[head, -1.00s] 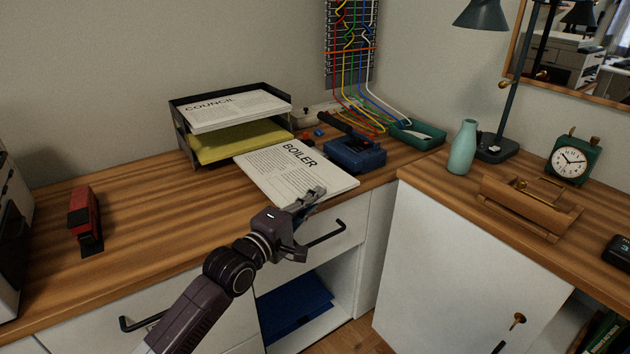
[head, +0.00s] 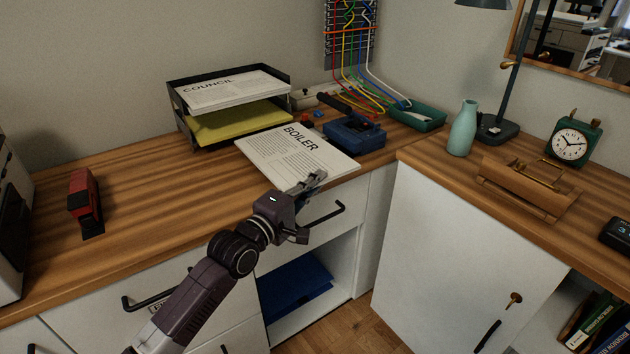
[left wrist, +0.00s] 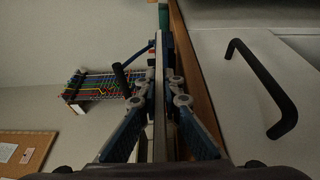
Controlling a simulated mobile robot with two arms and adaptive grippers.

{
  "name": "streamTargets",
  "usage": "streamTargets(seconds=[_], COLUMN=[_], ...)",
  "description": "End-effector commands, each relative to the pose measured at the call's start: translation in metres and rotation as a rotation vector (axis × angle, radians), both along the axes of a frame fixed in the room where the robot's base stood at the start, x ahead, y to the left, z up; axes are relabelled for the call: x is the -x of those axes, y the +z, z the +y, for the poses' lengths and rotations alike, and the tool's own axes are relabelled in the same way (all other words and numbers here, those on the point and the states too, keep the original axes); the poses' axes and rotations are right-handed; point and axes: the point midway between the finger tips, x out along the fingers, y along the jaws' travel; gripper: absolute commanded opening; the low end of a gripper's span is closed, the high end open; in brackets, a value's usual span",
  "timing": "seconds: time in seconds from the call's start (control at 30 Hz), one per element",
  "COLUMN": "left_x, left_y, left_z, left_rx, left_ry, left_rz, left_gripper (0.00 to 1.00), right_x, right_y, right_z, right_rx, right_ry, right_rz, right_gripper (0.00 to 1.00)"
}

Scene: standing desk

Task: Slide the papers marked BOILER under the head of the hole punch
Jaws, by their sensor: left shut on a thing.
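The white papers marked BOILER (head: 285,160) lie at the front edge of the desk, in front of the letter tray. My left gripper (head: 314,182) is shut on their front edge. In the left wrist view the papers (left wrist: 159,95) show edge-on between the two fingers. The blue hole punch (head: 358,137) stands just behind and to the right of the papers, its black lever (head: 333,103) raised. The papers' far right edge is close to the punch; I cannot tell whether they touch. My right gripper is out of view.
The black letter tray (head: 185,130) holds COUNCIL papers (head: 235,90) above yellow paper (head: 235,122). A green tray (head: 420,118) and coloured cables lie beyond the punch. A red stapler (head: 85,203) stands at left. The desk between stapler and papers is clear. A drawer handle (head: 325,217) sticks out below.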

Motion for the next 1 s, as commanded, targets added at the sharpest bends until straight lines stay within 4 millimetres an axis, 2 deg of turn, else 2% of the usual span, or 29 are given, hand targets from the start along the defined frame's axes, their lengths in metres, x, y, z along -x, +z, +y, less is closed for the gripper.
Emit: streamTargets(seconds=[0.1,0.27,0.57,1.0], left_x=[-0.002,-0.003,-0.010,-0.029], left_y=[-0.002,-0.007,-0.026,-0.024], left_z=[-0.002,-0.004,-0.014,-0.038], left_rx=[0.000,-0.001,0.000,0.001], left_ry=[0.000,0.000,0.000,0.002], left_rz=[-0.006,-0.006,-0.005,-0.007], left_gripper=[0.00,0.00,0.00,0.00], right_x=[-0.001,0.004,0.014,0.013], right_y=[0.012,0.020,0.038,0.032], right_z=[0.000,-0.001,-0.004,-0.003], right_rx=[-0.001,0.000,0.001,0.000], right_ry=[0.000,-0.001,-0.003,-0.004], right_rz=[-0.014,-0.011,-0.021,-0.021], right_gripper=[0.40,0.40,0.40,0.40])
